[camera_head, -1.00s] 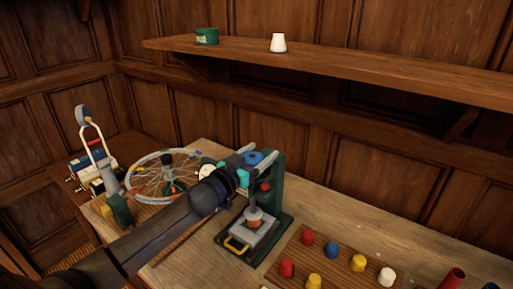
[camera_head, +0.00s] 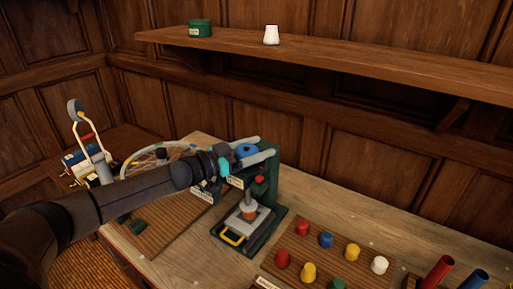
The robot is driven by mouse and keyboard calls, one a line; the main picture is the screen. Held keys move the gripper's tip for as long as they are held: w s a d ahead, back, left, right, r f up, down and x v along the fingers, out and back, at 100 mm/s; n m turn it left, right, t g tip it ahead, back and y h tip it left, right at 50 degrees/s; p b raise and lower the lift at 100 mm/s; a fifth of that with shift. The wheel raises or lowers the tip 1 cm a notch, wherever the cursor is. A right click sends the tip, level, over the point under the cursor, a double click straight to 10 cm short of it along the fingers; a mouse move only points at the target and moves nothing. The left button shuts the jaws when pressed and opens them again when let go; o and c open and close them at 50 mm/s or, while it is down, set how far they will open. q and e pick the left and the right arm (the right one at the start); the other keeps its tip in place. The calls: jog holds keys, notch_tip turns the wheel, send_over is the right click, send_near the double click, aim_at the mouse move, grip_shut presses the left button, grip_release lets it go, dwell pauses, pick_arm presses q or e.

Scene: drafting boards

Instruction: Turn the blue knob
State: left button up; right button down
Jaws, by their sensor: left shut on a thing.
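The blue knob (camera_head: 246,150) sits on top of a dark green press-like stand (camera_head: 285,165) on the wooden table. My left gripper (camera_head: 256,151) reaches in from the left at the top of the stand, with one grey finger on each side of the knob. It is shut on the blue knob. Part of the knob is hidden by the fingers. My right gripper is not in view.
A board (camera_head: 314,250) with several coloured pegs lies to the right. A spoked wheel (camera_head: 160,153) is partly behind my arm. A shelf (camera_head: 350,63) runs above.

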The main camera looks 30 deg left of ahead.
aim_at(236, 155)
pick_arm(q)
jog(key=o, duration=1.2)
jog(key=shift+o, duration=0.2)
jog(key=shift+s+a+f, duration=0.15)
jog(key=shift+s+a, duration=0.15)
jog(key=shift+s, duration=0.3)
jog(key=v, duration=0.6)
jog(key=p+v, duration=0.2)
jog(key=v, duration=0.6)
jog(key=shift+w, duration=0.1)
